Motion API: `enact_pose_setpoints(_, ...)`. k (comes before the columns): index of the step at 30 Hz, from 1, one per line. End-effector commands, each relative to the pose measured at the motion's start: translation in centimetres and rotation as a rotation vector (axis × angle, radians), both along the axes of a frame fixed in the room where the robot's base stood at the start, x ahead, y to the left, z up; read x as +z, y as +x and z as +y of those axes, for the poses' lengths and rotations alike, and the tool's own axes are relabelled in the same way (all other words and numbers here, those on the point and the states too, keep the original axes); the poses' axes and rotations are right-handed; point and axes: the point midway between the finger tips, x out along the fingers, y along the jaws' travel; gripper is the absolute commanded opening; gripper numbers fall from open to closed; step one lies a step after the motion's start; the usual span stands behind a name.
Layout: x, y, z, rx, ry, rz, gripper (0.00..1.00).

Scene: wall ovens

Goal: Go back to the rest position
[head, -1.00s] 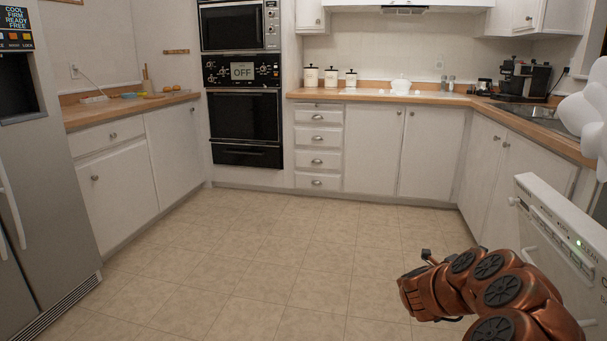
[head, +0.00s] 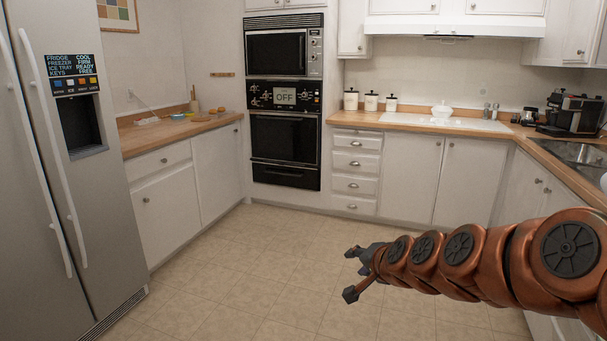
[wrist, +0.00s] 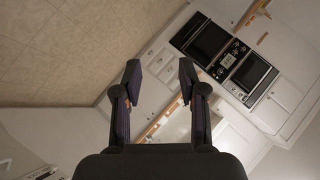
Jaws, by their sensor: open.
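My gripper (head: 358,275) is at the end of my copper-coloured arm, which reaches in from the right edge of the head view. It is over the tiled floor, well in front of the cabinets. In the wrist view my gripper (wrist: 160,82) shows two dark fingers spread apart, with nothing between them. The wrist view is tilted, with the ovens and cabinets beyond the fingertips.
Wall ovens (head: 284,135) stand at the back, both doors closed. A steel fridge (head: 40,230) stands at the left. Counters with white cabinets (head: 410,175) line the back and right. The tiled floor (head: 255,270) is clear.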

Motion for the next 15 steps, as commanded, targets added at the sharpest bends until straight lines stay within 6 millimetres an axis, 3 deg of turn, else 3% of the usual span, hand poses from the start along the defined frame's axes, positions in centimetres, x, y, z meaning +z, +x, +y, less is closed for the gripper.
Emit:
enact_pose_setpoints(1,1.7,-2.2,1.0,0.067,-0.046,0.037,0.41)
enact_pose_setpoints(7,2.9,-11.5,2.8,0.309,-0.225,0.221,0.41)
enact_pose_setpoints(11,3.5,-18.3,2.2,0.443,-0.338,0.363,0.41)
enact_pose_setpoints(15,4.6,-25.6,0.3,0.561,-0.446,0.528,0.41)
